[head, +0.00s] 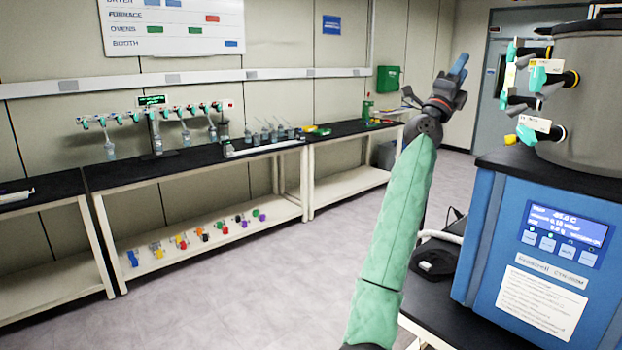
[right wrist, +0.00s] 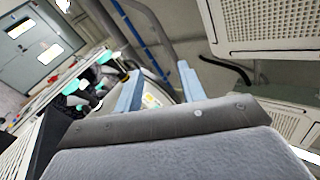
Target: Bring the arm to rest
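My right arm, in a green sleeve, reaches up through the middle of the head view. Its gripper (head: 456,70) is raised in the air, left of the freeze dryer (head: 530,240) and apart from it. In the right wrist view the two blue fingers of this gripper (right wrist: 158,88) stand apart, with only background between them. Nothing is held. My left gripper is in neither view.
The freeze dryer's grey chamber (head: 592,100), with valves and tags on its side, stands close on the right. A black-topped bench (head: 190,163) with glassware runs along the wall. Coloured items lie on its lower shelf (head: 205,242). The floor (head: 250,290) between is clear.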

